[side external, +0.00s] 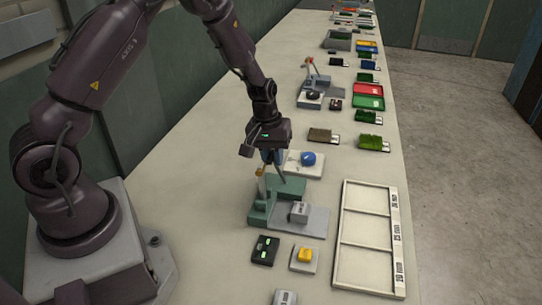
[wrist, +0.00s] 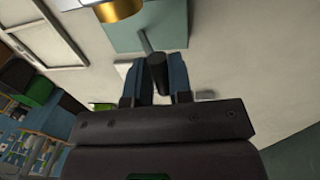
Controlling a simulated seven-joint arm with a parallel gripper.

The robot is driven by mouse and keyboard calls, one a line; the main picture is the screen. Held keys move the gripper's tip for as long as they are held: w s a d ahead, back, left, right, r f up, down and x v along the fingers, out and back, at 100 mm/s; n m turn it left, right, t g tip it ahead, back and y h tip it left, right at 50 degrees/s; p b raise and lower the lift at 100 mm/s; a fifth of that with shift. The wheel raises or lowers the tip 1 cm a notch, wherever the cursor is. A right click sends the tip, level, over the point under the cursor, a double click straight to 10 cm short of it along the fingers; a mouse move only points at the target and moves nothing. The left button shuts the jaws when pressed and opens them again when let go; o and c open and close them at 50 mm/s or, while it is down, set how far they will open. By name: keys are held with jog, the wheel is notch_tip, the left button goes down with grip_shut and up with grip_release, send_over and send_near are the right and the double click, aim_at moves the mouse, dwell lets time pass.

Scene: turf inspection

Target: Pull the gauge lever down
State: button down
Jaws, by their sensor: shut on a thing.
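The gauge (side external: 262,210) is a teal stand with a grey plate, near the middle of the bench in the side view. In the wrist view its teal body (wrist: 120,32) and a gold cylinder (wrist: 118,10) show at the top. The gauge lever (wrist: 158,72) has a dark round handle on a thin grey rod. My gripper (side external: 271,158) is above the gauge, pointing down. In the wrist view its two blue fingers (wrist: 158,80) are shut on the handle, one on each side. The side view mostly hides the handle behind the fingers.
A small grey block (side external: 299,211) sits on the gauge's plate. A white tray with a blue knob (side external: 308,158) stands just behind. A white three-part frame (side external: 343,235) lies to the right. A black box (side external: 264,250) and a yellow-topped block (side external: 304,254) lie in front.

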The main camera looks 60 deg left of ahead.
jog(key=shift+w+d+r+g+y, duration=0.15)
jog(key=shift+w+d+g+y, duration=0.25)
jog(key=shift+g+y, duration=0.4)
jog(key=w+d+g+y, duration=0.1)
jog(key=w+g+y, duration=0.1)
jog(key=shift+d+r+g+y, duration=0.2)
jog(key=shift+d+g+y, duration=0.1)
jog(key=shift+d, duration=0.1)
jog(key=shift+w+d+f, duration=0.15)
jog(key=shift+w+d, duration=0.5)
jog(key=shift+d, duration=0.1)
jog(key=c, duration=1.1)
grip_release()
jog(key=shift+w, duration=0.1)
jog(key=v, duration=1.3)
